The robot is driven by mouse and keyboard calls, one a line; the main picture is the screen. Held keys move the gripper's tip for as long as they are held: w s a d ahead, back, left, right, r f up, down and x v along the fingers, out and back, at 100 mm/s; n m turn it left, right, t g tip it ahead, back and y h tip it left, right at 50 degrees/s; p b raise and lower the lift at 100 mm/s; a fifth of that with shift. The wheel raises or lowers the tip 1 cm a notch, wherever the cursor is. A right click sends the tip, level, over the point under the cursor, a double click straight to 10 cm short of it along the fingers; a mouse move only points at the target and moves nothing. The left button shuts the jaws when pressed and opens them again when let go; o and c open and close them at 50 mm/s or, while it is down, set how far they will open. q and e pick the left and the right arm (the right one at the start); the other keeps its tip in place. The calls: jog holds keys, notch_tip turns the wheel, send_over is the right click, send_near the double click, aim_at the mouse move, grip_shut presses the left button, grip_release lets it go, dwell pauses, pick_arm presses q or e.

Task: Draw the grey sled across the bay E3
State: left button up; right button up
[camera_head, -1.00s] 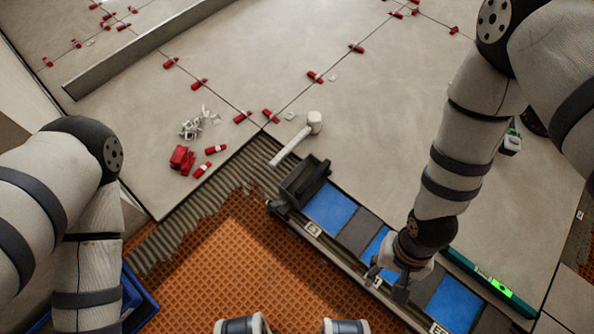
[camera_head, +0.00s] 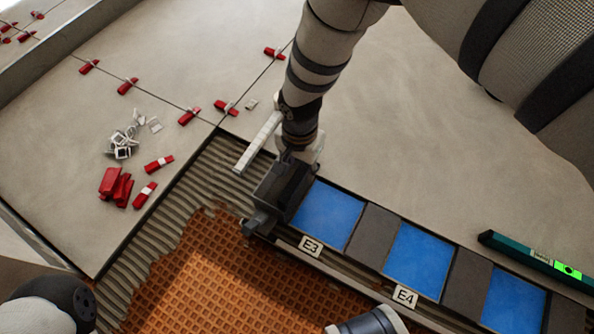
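The dark grey sled (camera_head: 283,190) sits at the left end of the rail strip, beside the first blue bay. The E3 tag (camera_head: 310,246) stands at the front edge of that blue bay (camera_head: 328,214), which is uncovered. My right gripper (camera_head: 297,160) is down at the sled's far upper side, with the wrist pointing down onto it. Its fingertips are largely hidden, so I cannot tell whether they are shut on the sled. My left gripper is out of view; only part of that arm shows at the lower left.
Red wedges (camera_head: 116,186) and white clips (camera_head: 124,143) lie on the tile at left. The E4 tag (camera_head: 405,296) and a green level (camera_head: 534,259) are to the right. Orange matting (camera_head: 215,275) fills the front.

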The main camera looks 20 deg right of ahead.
jog(key=shift+f, duration=0.7)
grip_shut()
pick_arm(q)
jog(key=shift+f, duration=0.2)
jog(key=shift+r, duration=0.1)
pick_arm(e)
jog(key=shift+s+d+r, duration=0.1)
pick_arm(q)
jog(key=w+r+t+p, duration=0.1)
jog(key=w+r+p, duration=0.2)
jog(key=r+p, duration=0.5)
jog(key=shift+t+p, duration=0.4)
jog(key=shift+p, duration=1.35)
pick_arm(e)
jog(key=s+d, duration=1.6)
jog(key=s, duration=0.4)
jog(key=shift+s, duration=0.3)
